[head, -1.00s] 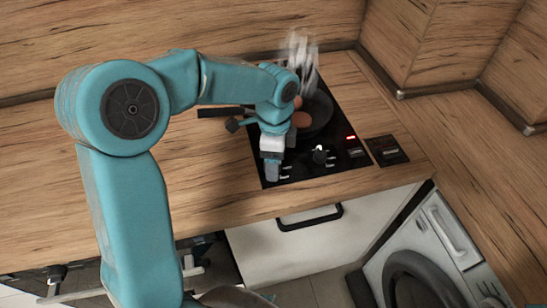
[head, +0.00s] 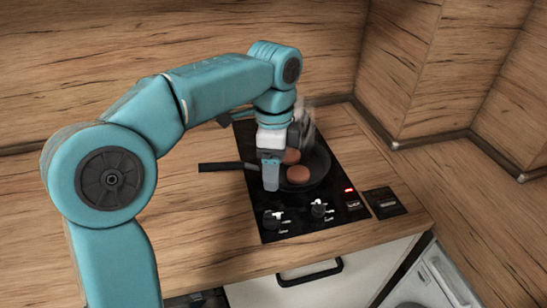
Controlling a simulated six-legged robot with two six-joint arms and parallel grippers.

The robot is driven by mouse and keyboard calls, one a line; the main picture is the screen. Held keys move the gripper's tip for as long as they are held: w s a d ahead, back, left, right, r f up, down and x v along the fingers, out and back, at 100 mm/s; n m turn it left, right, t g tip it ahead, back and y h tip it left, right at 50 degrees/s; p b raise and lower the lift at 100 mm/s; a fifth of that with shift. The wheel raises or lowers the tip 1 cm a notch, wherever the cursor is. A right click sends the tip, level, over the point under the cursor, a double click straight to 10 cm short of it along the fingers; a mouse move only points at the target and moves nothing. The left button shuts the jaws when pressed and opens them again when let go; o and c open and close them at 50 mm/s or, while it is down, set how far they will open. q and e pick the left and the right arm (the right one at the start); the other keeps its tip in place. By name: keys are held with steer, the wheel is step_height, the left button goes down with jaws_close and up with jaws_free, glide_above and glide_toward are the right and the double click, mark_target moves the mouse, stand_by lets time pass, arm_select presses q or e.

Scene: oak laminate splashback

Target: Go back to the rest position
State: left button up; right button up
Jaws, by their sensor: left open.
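My left gripper (head: 271,174) hangs over the black cooktop (head: 262,208), fingers pointing down, in front of the left part of the frying pan (head: 322,166). It is open, and I see nothing held in it. The dark pan sits on the cooktop with its handle (head: 222,167) pointing left. Two round brown patties (head: 299,174) lie in the pan, one partly behind the gripper. My right gripper is out of view.
Pale steam rises from behind the gripper. Control knobs (head: 318,208) and a red light (head: 348,190) sit at the cooktop's front. The wooden counter (head: 200,228) is clear on the left. A drawer handle (head: 310,273) and a washing machine (head: 432,287) are below.

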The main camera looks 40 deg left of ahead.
arm_select(q)
steer(key=shift+r, duration=0.5)
